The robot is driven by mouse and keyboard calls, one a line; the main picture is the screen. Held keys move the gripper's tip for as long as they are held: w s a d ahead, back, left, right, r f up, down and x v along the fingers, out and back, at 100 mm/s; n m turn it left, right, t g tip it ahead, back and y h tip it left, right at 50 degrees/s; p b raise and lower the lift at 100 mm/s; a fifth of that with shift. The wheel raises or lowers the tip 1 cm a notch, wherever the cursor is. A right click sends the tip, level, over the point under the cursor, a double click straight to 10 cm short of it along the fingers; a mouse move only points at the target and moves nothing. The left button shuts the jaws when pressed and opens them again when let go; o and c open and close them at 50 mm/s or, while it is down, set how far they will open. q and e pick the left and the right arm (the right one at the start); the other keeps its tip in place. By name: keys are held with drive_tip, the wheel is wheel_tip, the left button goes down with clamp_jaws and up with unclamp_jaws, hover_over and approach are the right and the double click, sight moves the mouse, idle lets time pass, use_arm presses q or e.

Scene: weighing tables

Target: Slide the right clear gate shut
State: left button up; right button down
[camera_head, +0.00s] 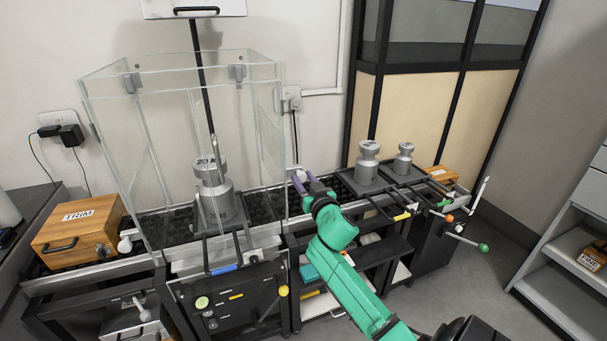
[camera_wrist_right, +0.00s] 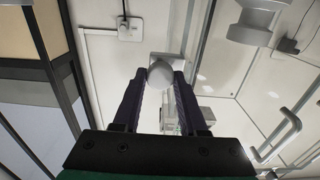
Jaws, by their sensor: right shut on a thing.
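The clear case (camera_head: 152,68) stands at the left, and its right side has a clear gate (camera_head: 267,125) whose edges are hard to separate from the other panes. I cannot tell how far the gate is open. My right gripper (camera_head: 303,181) is just outside the right side of the case, its purple fingers pointing away toward the wall. In the head view the knob is mostly hidden by the gripper. My left gripper is not in view.
A steel 20 kg weight (camera_head: 217,200) stands inside the case. Two smaller weights, one larger (camera_head: 367,160) and one smaller (camera_head: 403,160), stand on dark trays right of my gripper. A wooden TRIM box (camera_head: 78,232) is at the left. Handles and levers stick out along the front.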

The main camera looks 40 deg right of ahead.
use_arm(q)
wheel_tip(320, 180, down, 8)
drive_tip(key=b, duration=0.6)
use_arm(e)
wheel_tip(320, 180, down, 11)
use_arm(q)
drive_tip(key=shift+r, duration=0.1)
use_arm(e)
drive_tip(key=shift+c, duration=2.4)
unclamp_jaws()
drive_tip(key=shift+r, duration=0.1)
drive_tip(key=v, duration=1.4)
drive_tip(key=shift+s+a, duration=0.2)
drive_tip(key=shift+s, duration=0.1)
